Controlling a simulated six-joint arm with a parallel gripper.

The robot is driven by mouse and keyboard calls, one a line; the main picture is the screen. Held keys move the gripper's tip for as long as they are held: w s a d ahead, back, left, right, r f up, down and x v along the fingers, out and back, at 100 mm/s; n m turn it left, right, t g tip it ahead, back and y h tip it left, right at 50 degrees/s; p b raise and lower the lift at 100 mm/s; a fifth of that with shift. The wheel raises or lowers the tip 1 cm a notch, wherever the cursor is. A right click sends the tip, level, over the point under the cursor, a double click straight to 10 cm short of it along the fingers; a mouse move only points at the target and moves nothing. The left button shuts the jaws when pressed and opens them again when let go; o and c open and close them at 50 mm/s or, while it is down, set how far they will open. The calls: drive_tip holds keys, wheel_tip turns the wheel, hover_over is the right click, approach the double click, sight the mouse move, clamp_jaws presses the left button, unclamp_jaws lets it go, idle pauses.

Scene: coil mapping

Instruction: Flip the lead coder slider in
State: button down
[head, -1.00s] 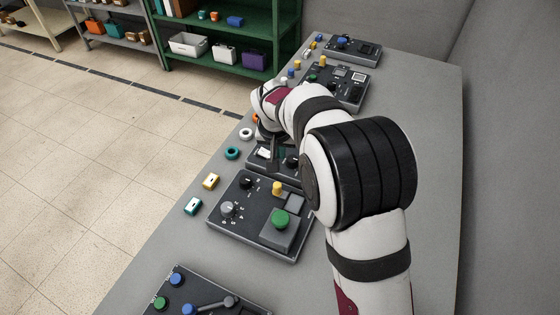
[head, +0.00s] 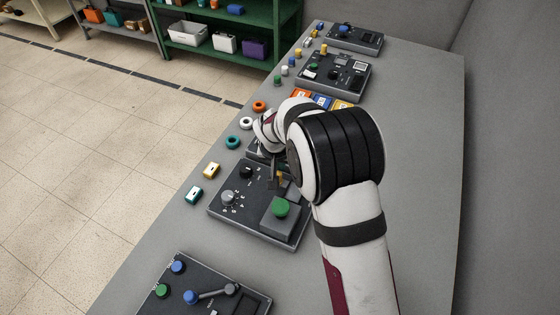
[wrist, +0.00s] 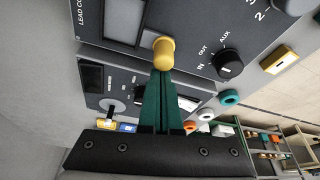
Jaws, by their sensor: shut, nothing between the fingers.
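The dark panel marked "LEAD CO…" (wrist: 195,25) fills the top of the wrist view, its label cut off. It is the panel (head: 238,222) with the green button (head: 281,208) in the head view. A yellow knob (wrist: 163,52) stands on it; I cannot tell whether it is the slider. A black knob (wrist: 229,64) beside it has IN, OUT and AUX marks. My gripper (wrist: 163,70) is shut and empty, its dark green fingertips right at the yellow knob; contact is unclear. In the head view my gripper (head: 273,186) is over the panel's far edge.
Another panel (wrist: 125,80) lies just beyond, partly under my gripper. Teal (head: 232,142), white and orange rings and small yellow and teal blocks line the left table edge. A nearer panel (head: 205,290) has a grey lever. The table's right side is clear.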

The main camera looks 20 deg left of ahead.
sight(267, 191)
drive_tip(key=s, duration=0.9)
drive_tip(key=shift+s, duration=0.1)
drive_tip(key=w, duration=0.2)
drive_tip(key=w+a+r, duration=0.1)
drive_tip(key=shift+w+r, duration=0.1)
drive_tip(key=shift+w, duration=0.3)
drive_tip(key=v, duration=0.9)
drive_tip(key=s+d+r+m+g+h, duration=0.1)
drive_tip(key=s+d+r+m, duration=0.25)
drive_tip(key=d, duration=0.85)
drive_tip(key=s+d+r+m+g, duration=0.1)
drive_tip(key=s+d+r+m, duration=0.2)
drive_tip(key=d, duration=0.8)
drive_tip(key=s+d+m+g+y, duration=0.1)
drive_tip(key=s+d, duration=0.1)
drive_tip(key=s, duration=0.4)
drive_tip(key=s+d+m, duration=0.1)
drive_tip(key=s+d, duration=0.1)
drive_tip(key=s, duration=0.5)
drive_tip(key=shift+s+d+g+y, duration=0.25)
drive_tip(key=shift+g+y, duration=0.15)
